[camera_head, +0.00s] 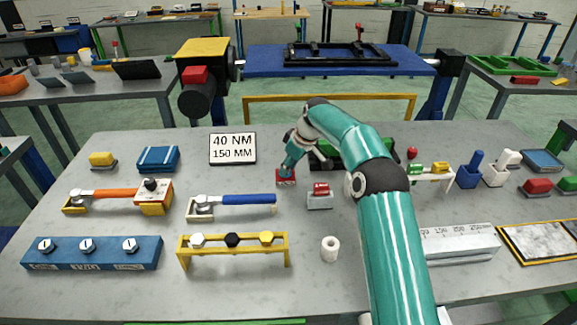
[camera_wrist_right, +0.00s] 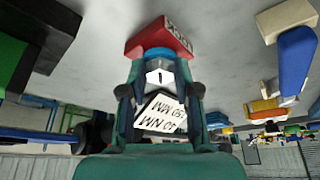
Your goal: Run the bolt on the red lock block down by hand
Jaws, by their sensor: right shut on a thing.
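The red lock block (camera_head: 286,180) sits on the grey table just below my right gripper (camera_head: 289,167). In the right wrist view the red block (camera_wrist_right: 150,40) shows lettering on one face. A pale hex bolt (camera_wrist_right: 160,77) with a dark mark on its head stands at the block, between the two fingers of my right gripper (camera_wrist_right: 160,92). The gripper is shut on this bolt. How deep the bolt sits is hidden. My left gripper is in neither view.
A sign reading 40 NM, 150 MM (camera_head: 233,147) stands behind, to the left. A blue-handled wrench (camera_head: 245,199) lies in front left. A red block on a grey base (camera_head: 320,196) and a white cylinder (camera_head: 330,249) are nearby. A yellow bolt rack (camera_head: 232,246) stands at the front.

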